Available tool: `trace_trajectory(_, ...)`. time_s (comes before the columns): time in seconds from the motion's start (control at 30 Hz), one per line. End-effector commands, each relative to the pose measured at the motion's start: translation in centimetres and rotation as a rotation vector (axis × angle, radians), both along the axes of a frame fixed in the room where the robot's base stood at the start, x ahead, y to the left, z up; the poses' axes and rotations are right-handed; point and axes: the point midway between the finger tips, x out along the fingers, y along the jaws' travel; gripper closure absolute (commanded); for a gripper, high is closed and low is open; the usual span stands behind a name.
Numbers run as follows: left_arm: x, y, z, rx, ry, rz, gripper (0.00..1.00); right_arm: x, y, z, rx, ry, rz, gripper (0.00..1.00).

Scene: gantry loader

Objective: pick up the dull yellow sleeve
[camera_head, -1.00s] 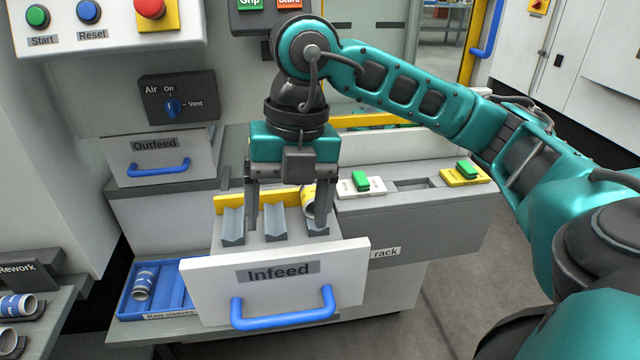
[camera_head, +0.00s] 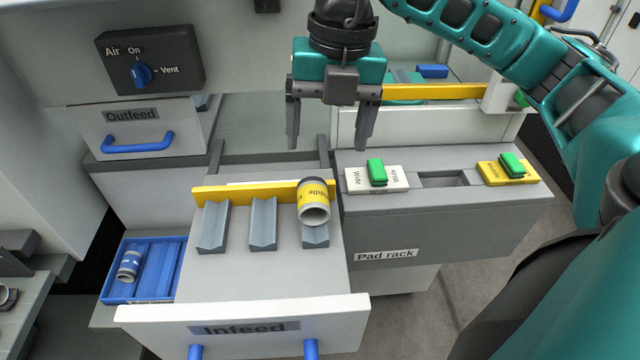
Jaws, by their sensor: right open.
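The dull yellow sleeve (camera_head: 313,202) lies in the rightmost grey cradle of the open Infeed drawer (camera_head: 240,285). It has a dark printed label, and its pale hollow end faces me. My right gripper (camera_head: 330,142) is open and empty, pointing down above and behind the sleeve, apart from it. My left gripper is not in view.
The other two cradles (camera_head: 214,225) are empty. A yellow strip (camera_head: 240,192) runs behind the cradles. The pad rack (camera_head: 440,225) stands right with green-handled pads. The Outfeed drawer (camera_head: 140,130) is behind.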

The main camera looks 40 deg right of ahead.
Motion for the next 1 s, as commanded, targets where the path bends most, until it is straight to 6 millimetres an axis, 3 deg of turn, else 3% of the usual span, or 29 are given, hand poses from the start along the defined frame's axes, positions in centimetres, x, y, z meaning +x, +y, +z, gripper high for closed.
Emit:
trace_trajectory(0.4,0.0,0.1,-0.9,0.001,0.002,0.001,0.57,0.3,0.6,-6.4,0.000,0.004,-0.001,0.18)
trace_trajectory(0.67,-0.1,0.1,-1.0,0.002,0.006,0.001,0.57,0.5,0.9,-8.4,0.000,0.002,0.001,0.18)
trace_trajectory(1.0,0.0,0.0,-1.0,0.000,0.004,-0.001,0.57,1.0,1.6,-12.6,0.000,0.001,0.001,0.18)
